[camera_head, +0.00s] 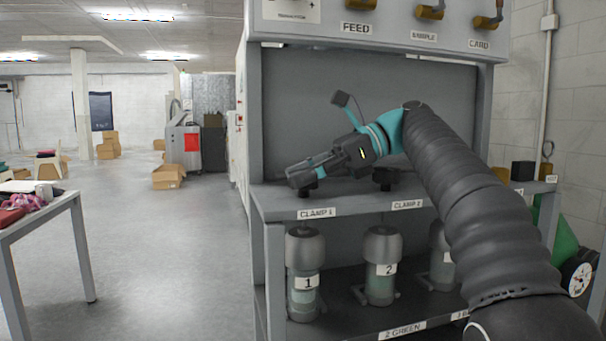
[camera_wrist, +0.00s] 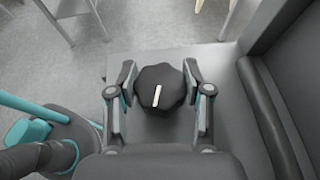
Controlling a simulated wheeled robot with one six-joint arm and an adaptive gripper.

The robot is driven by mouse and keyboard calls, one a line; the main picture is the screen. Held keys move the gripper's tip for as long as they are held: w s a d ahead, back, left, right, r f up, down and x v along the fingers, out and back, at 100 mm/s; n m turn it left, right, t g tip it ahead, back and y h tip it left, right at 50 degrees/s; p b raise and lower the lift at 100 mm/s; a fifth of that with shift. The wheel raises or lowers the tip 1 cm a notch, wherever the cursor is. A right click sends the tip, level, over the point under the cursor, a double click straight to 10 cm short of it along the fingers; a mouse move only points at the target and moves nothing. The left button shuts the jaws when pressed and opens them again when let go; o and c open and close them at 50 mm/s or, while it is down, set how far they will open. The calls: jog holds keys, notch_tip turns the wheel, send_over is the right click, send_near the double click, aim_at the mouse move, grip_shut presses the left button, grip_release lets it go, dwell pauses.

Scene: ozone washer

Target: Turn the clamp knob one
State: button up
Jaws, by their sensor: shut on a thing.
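The clamp knob one (camera_wrist: 160,88) is a black lobed knob with a white line on top, seen between the fingers in the wrist view. The line is slightly tilted from the picture's vertical. In the head view its lower part (camera_head: 304,194) shows under my gripper, above the "CLAMP 1" label (camera_head: 318,212). My gripper (camera_wrist: 160,80) is shut on the knob, with one finger on each side. In the head view my gripper (camera_head: 300,181) reaches left across the shelf, and its fingers hide most of the knob.
A second black knob (camera_head: 384,178) stands to the right above the "CLAMP 2" label (camera_head: 408,204), close under my wrist. Numbered canisters (camera_head: 304,275) stand on the lower shelf. Brass-coloured valves (camera_head: 430,12) line the upper panel. A cluttered table (camera_head: 75,228) stands at the left.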

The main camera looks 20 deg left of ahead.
dwell(0.3)
jog(key=o, duration=1.2)
